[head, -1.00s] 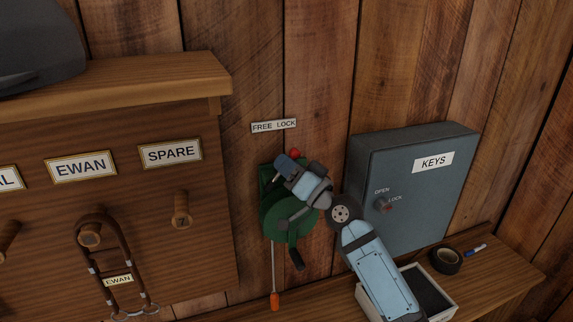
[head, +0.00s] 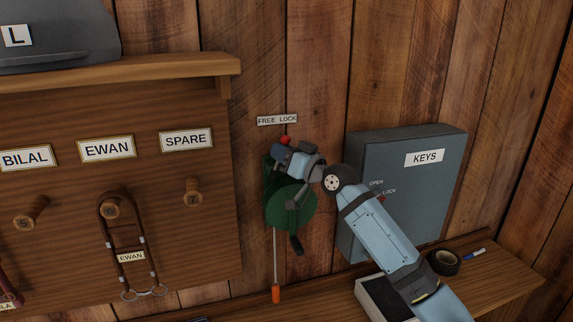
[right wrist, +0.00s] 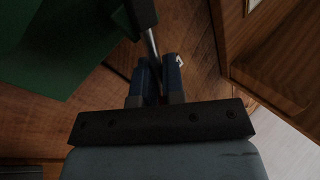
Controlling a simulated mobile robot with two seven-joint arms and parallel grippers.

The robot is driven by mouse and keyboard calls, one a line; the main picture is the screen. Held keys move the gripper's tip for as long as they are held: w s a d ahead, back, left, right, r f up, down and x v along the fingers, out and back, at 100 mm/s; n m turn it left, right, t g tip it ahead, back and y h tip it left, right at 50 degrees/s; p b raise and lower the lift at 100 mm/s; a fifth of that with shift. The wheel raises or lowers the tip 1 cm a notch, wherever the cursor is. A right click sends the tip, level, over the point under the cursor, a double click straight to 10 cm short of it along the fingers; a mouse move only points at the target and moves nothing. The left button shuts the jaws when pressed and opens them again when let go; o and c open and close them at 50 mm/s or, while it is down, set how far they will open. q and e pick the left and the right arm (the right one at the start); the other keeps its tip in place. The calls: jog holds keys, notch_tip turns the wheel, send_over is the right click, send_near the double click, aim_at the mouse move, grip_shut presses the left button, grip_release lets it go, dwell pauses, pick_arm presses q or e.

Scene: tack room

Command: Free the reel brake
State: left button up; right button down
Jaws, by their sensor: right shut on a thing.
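The green reel (head: 291,207) is fixed to the plank wall, with a black crank and a hanging cord with an orange end (head: 276,293). The brake lever's red knob (head: 285,140) shows just below the FREE LOCK label (head: 277,120), under its right half near the middle. My right gripper (head: 281,157) is at the top of the reel, shut on the brake lever just below the knob, and hides most of the lever. In the right wrist view a thin metal rod (right wrist: 152,48) runs between the blue fingers (right wrist: 157,78). My left gripper is not in view.
A grey KEYS box (head: 430,190) is close right of the reel, behind my right arm. An open tray (head: 372,305), black tape (head: 444,262) and a marker (head: 475,252) are on the shelf. A peg board (head: 160,240) with a halter is at left.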

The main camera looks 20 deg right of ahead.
jog(key=shift+a+r+n, duration=0.15)
jog(key=shift+r+n, duration=0.25)
jog(key=shift+r, duration=0.15)
jog(key=shift+a+r+n+g+h+p, duration=0.1)
jog(key=shift+a+n+g+h+p, duration=0.3)
jog(key=shift+n+g+p, duration=0.4)
jog(key=shift+a+n+p, duration=0.25)
jog(key=shift+n+p, duration=0.2)
jog(key=shift+n, duration=0.05)
jog(key=shift+h, duration=0.3)
jog(key=c, duration=1.3)
grip_release()
jog(key=shift+o, duration=0.4)
jog(key=shift+a+f+g, duration=0.15)
jog(key=shift+f+g, duration=0.05)
jog(key=shift+g, duration=0.1)
jog(key=shift+f, duration=0.1)
